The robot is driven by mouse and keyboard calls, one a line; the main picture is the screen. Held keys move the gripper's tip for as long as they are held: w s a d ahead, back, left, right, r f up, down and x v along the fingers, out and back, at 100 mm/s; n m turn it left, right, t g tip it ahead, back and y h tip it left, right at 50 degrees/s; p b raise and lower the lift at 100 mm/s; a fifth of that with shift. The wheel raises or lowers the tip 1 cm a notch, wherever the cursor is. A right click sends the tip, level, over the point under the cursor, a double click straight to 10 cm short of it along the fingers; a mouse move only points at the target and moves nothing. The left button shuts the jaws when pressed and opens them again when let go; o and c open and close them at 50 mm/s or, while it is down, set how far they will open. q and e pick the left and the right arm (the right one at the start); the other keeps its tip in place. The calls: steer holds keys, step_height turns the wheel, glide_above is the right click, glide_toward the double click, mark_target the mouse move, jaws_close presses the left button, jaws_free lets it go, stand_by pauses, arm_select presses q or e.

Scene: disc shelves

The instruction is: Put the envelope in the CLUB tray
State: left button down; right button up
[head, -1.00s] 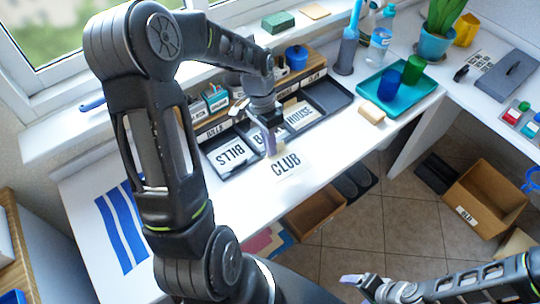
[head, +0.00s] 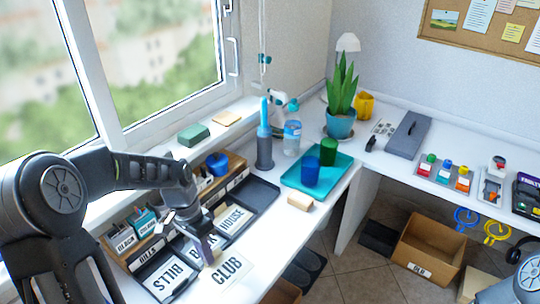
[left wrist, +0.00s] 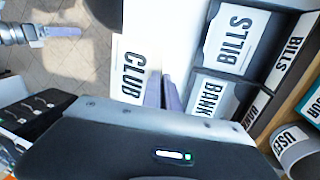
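The white envelope marked CLUB (head: 227,272) is at the front of the left desk, in front of the BANK tray. It also shows in the left wrist view (left wrist: 133,65). My left gripper (head: 212,254) points down at its back edge. Its fingers (left wrist: 164,92) are close together and appear shut on that edge; the contact is partly hidden. I cannot tell whether the envelope is off the desk. The dark trays stand in a row, holding BILLS, BANK and HOUSE envelopes. The rightmost tray (head: 262,190) is empty; its label is too small to read. My right gripper (left wrist: 62,31) shows in the left wrist view.
A wooden organiser (head: 150,240) stands behind the trays. A small wooden block (head: 300,201) lies on the desk right of the trays. A teal tray (head: 335,180) holds blue and green cups. A grey bottle-like holder (head: 265,150) stands behind the empty tray.

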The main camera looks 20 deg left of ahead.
arm_select(q)
steer(key=w+d+r+n+t, duration=0.1)
steer(key=w+d+r+n, duration=0.3)
steer(key=w+d, duration=0.7)
steer(key=shift+w+d+r, duration=0.2)
steer(key=shift+d+r, duration=0.4)
steer(key=shift+d, duration=0.25)
